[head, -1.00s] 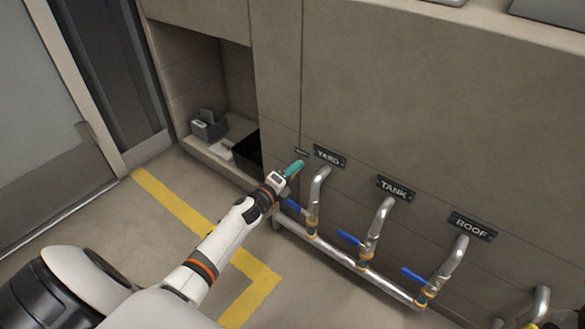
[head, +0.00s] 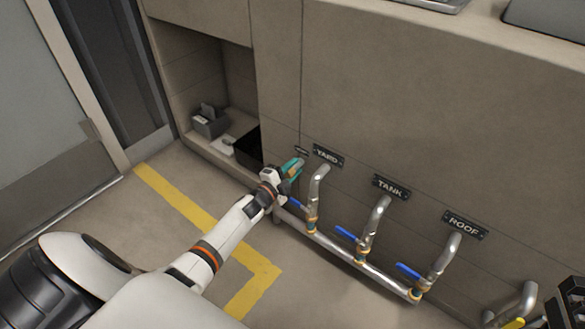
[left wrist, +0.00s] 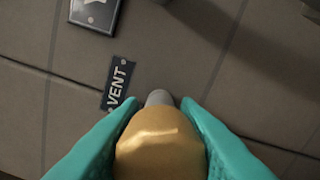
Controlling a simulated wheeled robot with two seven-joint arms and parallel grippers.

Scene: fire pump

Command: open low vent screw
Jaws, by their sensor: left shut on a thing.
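The low vent screw shows in the left wrist view as a rounded brass knob (left wrist: 160,147) with a grey tip, between two teal fingers. The VENT label (left wrist: 118,84) is on the wall just beyond it; the label is also a small dark plate in the head view (head: 301,151). My left gripper (head: 293,167) is shut on the knob, low at the wall beside the YARD pipe. My right gripper is not in view.
Pipes labelled YARD (head: 328,155), TANK (head: 391,187) and ROOF (head: 465,225) stand to the right, with blue-handled valves (head: 346,233) on a low horizontal pipe (head: 340,254). An open niche (head: 205,75) is to the left. Yellow-marked floor is clear.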

